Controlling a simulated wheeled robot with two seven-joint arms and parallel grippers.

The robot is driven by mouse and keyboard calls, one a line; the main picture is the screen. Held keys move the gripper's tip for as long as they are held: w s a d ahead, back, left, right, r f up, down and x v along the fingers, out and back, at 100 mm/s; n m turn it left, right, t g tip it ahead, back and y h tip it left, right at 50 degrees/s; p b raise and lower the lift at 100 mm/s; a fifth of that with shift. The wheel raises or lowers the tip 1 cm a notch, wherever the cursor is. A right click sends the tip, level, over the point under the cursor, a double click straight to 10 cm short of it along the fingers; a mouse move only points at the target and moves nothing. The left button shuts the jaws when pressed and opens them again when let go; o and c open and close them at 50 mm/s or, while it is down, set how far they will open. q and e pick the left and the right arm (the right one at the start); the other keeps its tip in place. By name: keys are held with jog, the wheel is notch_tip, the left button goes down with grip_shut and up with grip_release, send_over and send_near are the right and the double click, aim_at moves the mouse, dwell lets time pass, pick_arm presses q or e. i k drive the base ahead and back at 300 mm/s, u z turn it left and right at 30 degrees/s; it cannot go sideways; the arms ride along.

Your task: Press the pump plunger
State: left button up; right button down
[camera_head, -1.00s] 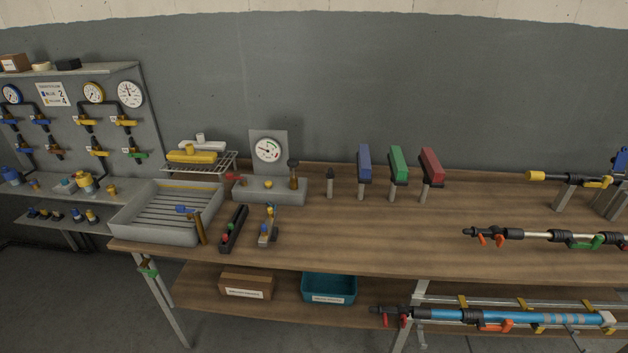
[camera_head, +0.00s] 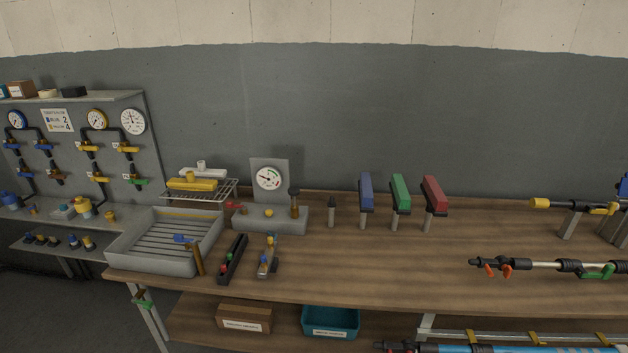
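A grey pump unit (camera_head: 268,218) stands on the wooden workbench, left of its middle, near the back. A white dial gauge (camera_head: 269,179) sits on its upright plate. A plunger with a dark knob and brown shaft (camera_head: 295,204) stands upright at the unit's right end. A red-handled lever or valve (camera_head: 236,206) is at its left end, and a small yellow knob (camera_head: 268,212) is between them. Neither of my grippers shows in the head view.
A grey slatted tray (camera_head: 150,262) is on the bench's left end, with a black holder (camera_head: 233,259) beside it. Blue (camera_head: 366,191), green (camera_head: 400,192) and red (camera_head: 433,194) blocks stand on posts to the right. The bench's centre front is clear.

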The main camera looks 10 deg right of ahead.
aim_at(293, 191)
jog(key=i, duration=1.25)
jog(key=u, duration=0.65)
